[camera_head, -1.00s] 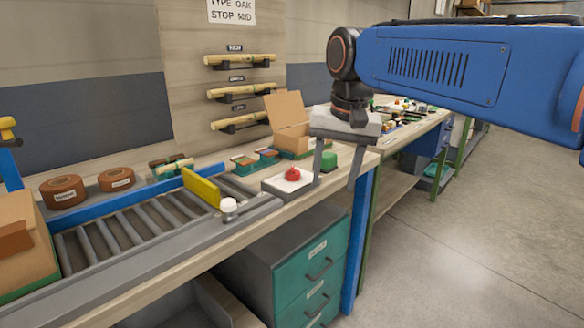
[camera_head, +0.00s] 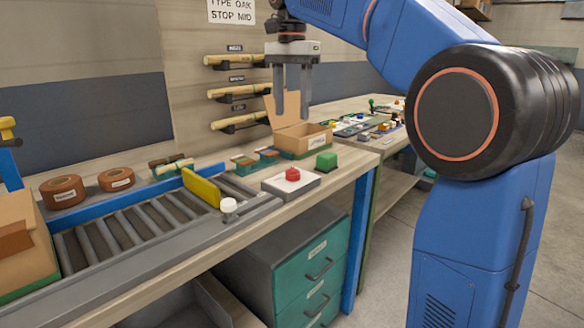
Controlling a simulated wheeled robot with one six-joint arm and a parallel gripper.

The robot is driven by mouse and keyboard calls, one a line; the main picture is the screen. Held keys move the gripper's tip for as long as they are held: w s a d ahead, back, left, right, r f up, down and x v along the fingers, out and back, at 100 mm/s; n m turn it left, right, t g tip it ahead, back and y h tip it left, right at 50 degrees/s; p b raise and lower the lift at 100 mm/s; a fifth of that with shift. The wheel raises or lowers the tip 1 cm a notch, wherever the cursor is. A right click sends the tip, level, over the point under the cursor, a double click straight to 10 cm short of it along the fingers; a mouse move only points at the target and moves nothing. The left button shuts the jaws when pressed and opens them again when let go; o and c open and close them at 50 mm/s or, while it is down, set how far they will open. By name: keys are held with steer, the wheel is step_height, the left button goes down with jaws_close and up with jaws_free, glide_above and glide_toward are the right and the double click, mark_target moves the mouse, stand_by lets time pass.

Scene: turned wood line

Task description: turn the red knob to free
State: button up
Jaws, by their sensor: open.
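The red knob (camera_head: 292,174) sits on a light-topped grey box (camera_head: 305,188) near the front edge of the workbench. Its top faces up and nothing touches it; any marking for free is too small to read. My gripper (camera_head: 292,112) is open and empty, with its two fingers pointing down. In the picture it is above the red knob, in front of the open cardboard box. How far it is from the knob in depth I cannot tell.
An open cardboard box (camera_head: 302,138) is behind. A white knob (camera_head: 229,205) and a yellow plate (camera_head: 201,188) stand by the roller conveyor (camera_head: 125,228) at left. Bare floor lies at right.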

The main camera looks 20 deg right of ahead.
mark_target(292, 169)
step_height(292, 169, down, 17)
steer(key=shift+r, duration=0.1)
stand_by(0.5)
steer(key=c, duration=1)
